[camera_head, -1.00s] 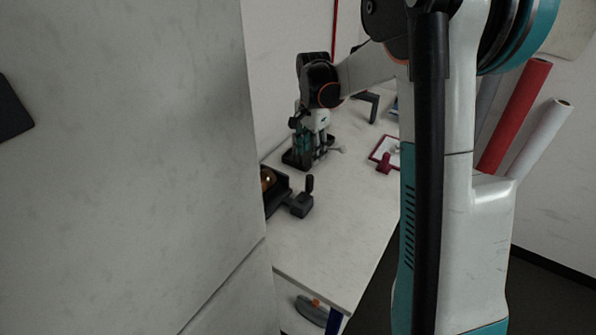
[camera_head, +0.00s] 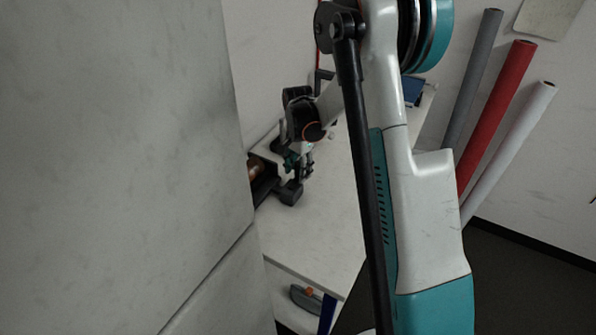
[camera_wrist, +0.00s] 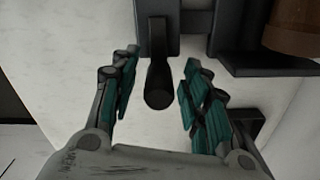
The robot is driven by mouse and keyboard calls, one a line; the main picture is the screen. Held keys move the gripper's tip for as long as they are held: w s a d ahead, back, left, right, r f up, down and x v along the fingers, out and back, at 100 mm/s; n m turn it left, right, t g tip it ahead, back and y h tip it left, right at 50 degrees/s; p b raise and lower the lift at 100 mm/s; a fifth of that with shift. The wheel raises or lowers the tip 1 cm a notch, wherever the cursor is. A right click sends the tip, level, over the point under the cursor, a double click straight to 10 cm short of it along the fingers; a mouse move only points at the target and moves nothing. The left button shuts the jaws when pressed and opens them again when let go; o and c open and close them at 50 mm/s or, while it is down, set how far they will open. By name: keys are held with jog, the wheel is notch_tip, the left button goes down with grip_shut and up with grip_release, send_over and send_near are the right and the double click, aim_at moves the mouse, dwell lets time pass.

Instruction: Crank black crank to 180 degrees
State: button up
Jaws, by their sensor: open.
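The black crank (camera_head: 290,193) sits on the white table, at the near end of a dark machine. In the wrist view its dark handle (camera_wrist: 158,88) points toward my palm, with a rounded end, and joins a black block at the top. My gripper (camera_wrist: 160,72) is open, with one teal-padded finger on each side of the handle. Gaps show between the handle and both fingers. In the head view my gripper (camera_head: 302,168) is low beside the crank and hides part of it. The handle is hard to make out there.
A brown roll (camera_wrist: 294,25) lies in the dark machine (camera_head: 263,185) next to the crank. A large pale wall or cabinet (camera_head: 120,150) fills the left. The near part of the white table (camera_head: 310,235) is clear. Grey, red and white rolls lean at the right.

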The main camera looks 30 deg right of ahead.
jog(key=shift+f, duration=0.25)
grip_shut()
